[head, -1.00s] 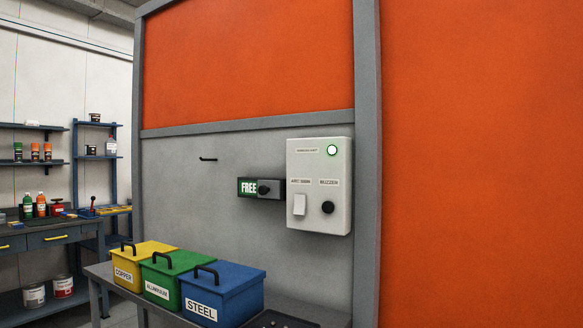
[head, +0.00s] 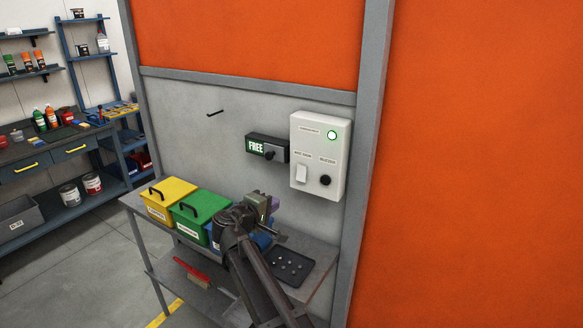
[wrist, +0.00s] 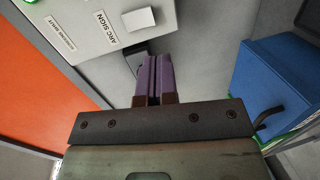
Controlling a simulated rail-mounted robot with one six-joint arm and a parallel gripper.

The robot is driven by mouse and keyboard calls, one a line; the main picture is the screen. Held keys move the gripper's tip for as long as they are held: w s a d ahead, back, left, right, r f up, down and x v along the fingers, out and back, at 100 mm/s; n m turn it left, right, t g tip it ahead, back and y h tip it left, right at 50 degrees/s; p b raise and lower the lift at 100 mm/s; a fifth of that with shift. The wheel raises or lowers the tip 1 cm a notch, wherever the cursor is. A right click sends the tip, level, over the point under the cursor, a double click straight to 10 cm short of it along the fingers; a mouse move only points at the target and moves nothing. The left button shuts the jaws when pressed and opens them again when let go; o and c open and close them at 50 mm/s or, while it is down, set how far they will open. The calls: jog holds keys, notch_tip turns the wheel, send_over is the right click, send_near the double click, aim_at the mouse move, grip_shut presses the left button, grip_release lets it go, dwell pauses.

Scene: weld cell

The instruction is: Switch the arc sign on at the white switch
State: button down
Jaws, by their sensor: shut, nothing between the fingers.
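The white switch (head: 301,173) is a small rocker under the arc sign label on the left of a white control box (head: 332,158). In the wrist view the switch (wrist: 139,18) is at the top, beyond the fingertips and apart from them. My gripper (head: 270,207) is in front of and below the box, over the bench. In the wrist view its purple fingers (wrist: 154,82) are shut together and empty.
A black buzzer button (head: 325,180) is right of the switch; a green light (head: 332,135) glows above. Yellow (head: 170,196), green (head: 192,214) and blue (wrist: 270,85) bins stand on the bench. A dark tray (head: 282,266) lies at its right end. A grey post (head: 370,150) rises right of the box.

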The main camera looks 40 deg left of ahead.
aim_at(300, 179)
jog(key=shift+w+a+r+n+t+y, duration=0.15)
jog(key=shift+a+r+n+t+y, duration=0.15)
jog(key=shift+a+r+n+y, duration=0.25)
jog(key=shift+w+f, duration=0.1)
jog(key=shift+f, duration=0.05)
jog(key=b+x, duration=0.1)
jog(key=x, duration=1.3)
jog(key=shift+d+b, duration=0.2)
jog(key=shift+b, duration=0.15)
